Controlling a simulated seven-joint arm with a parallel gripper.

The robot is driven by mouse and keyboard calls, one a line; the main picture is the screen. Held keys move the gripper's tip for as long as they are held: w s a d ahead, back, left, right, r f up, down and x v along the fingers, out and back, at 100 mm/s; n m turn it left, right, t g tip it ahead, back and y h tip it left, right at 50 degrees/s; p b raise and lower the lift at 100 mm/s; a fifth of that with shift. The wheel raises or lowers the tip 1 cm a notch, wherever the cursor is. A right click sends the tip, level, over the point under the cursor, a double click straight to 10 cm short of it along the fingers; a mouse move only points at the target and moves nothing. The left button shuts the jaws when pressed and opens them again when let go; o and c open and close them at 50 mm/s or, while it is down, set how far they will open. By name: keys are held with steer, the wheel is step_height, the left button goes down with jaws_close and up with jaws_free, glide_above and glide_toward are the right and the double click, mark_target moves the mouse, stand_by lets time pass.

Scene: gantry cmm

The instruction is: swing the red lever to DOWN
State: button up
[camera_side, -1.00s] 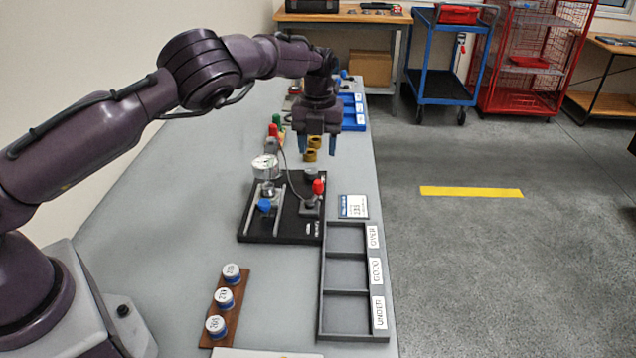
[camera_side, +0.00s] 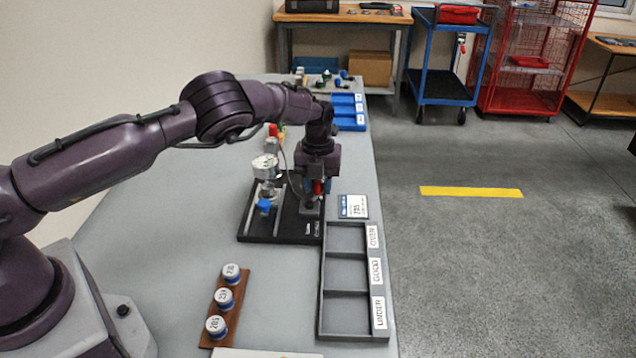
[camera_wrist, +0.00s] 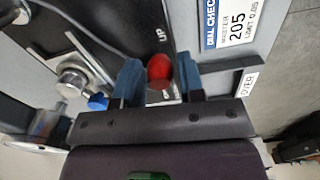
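The red lever's round knob (camera_wrist: 159,67) shows in the wrist view between my two blue fingertips. My gripper (camera_wrist: 160,80) has one finger on each side of the knob, spread apart, with what look like small gaps. The word UP is printed on the black base plate (camera_wrist: 120,15) just beyond the knob. In the side view the red knob (camera_side: 318,187) shows low at my gripper (camera_side: 317,188), which comes down over the lever from above. The lever's lower part and any DOWN mark are hidden or unreadable.
A dial gauge (camera_side: 265,167) on a stand with a blue knob (camera_side: 265,206) is left of the lever. A grey cable runs close by. A dial check card (camera_side: 353,206) and a grey sorting tray (camera_side: 323,290) lie to the right and in front. Capped pieces stand on a brown rack (camera_side: 240,296).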

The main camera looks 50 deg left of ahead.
steer(key=c, duration=0.5)
steer(key=shift+c, duration=0.2)
